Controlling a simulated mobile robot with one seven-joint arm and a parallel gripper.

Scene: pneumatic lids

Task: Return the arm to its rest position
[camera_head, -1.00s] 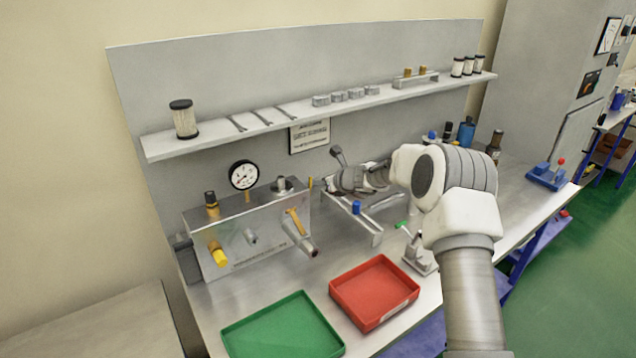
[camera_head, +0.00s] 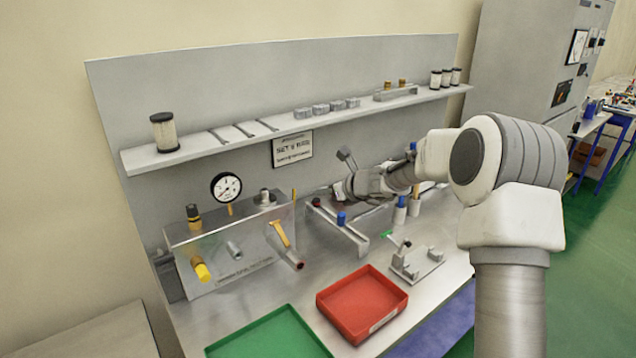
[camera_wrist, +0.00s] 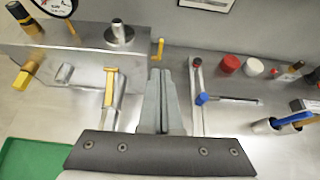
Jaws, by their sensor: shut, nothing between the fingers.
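My gripper (camera_wrist: 166,85) is in the middle of the wrist view, its two fingers together with nothing between them. In the head view my arm reaches in from the right, and its wrist end is over the back of the bench (camera_head: 225,310), below the shelf. The fingertips are hard to make out there. The grey metal box with a gauge (camera_head: 226,186) and fittings is left of my gripper. It also fills the left of the wrist view (camera_wrist: 40,75).
A red tray (camera_head: 362,303) and a green tray (camera_head: 268,338) lie at the bench front. A small metal fixture (camera_head: 417,262) stands right of the red tray. A shelf (camera_head: 290,132) with jars and blocks runs above. A rail with a blue knob (camera_head: 341,218) is near my gripper.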

